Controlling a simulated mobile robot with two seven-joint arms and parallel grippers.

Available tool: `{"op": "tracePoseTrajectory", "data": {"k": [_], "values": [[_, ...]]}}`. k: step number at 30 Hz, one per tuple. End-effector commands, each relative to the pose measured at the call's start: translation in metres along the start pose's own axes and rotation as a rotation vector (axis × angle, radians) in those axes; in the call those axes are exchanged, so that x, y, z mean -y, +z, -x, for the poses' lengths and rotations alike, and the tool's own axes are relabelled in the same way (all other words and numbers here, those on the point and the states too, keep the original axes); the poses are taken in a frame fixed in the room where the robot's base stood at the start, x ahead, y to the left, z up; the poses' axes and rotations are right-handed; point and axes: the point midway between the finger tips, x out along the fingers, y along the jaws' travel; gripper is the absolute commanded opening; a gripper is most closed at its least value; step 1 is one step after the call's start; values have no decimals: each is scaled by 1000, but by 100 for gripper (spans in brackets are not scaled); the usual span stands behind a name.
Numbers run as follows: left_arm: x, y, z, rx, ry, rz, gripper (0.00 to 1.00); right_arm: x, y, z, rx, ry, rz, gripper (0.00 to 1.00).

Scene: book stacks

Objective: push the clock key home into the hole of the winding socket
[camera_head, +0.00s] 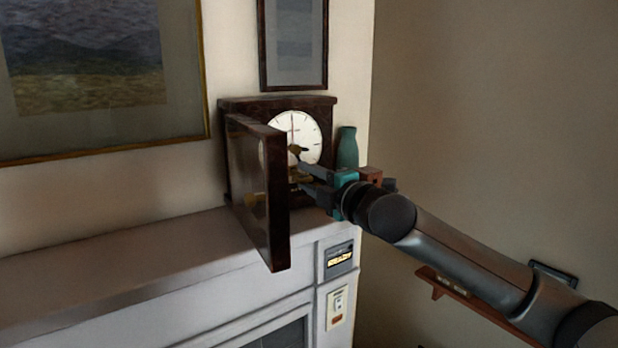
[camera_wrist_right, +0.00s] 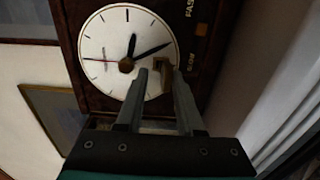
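The clock (camera_head: 268,105) is a dark wooden case with a white dial (camera_head: 311,129); the dial also shows in the right wrist view (camera_wrist_right: 100,45). A round brass fitting (camera_wrist_right: 126,65) sits at the dial's middle and looks like the winding socket; its hole cannot be made out. My right gripper (camera_head: 302,177) reaches in from the right, in front of the lower dial. In the right wrist view, a brass-brown piece, seemingly the clock key (camera_wrist_right: 164,72), lies between its fingertips (camera_wrist_right: 161,78), apart from the brass fitting. The fingers appear closed on it. My left gripper is out of view.
The clock's door (camera_head: 258,190) stands open toward me, left of my right gripper. A teal vase (camera_head: 347,148) stands right of the clock. The mantel shelf (camera_head: 120,268) is bare to the left. Framed pictures (camera_head: 85,60) hang on the wall.

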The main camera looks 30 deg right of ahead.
Motion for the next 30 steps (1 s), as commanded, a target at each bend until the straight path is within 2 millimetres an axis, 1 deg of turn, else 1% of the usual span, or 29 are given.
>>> {"op": "tracePoseTrajectory", "data": {"k": [1,2,10,13,17,24,27,30], "values": [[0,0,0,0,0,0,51,0,0,0,0,0,0,43],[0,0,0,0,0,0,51,0,0,0,0,0,0,46],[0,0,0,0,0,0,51,1,0,1,0,-2,0,46],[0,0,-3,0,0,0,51,2,0,4,1,-3,1,46],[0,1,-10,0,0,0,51,4,2,16,2,-4,3,46],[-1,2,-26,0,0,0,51,5,2,43,2,-4,4,46],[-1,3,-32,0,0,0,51,4,-1,53,-2,-5,6,46],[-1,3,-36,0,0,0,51,4,2,58,5,-5,-1,46]]}}
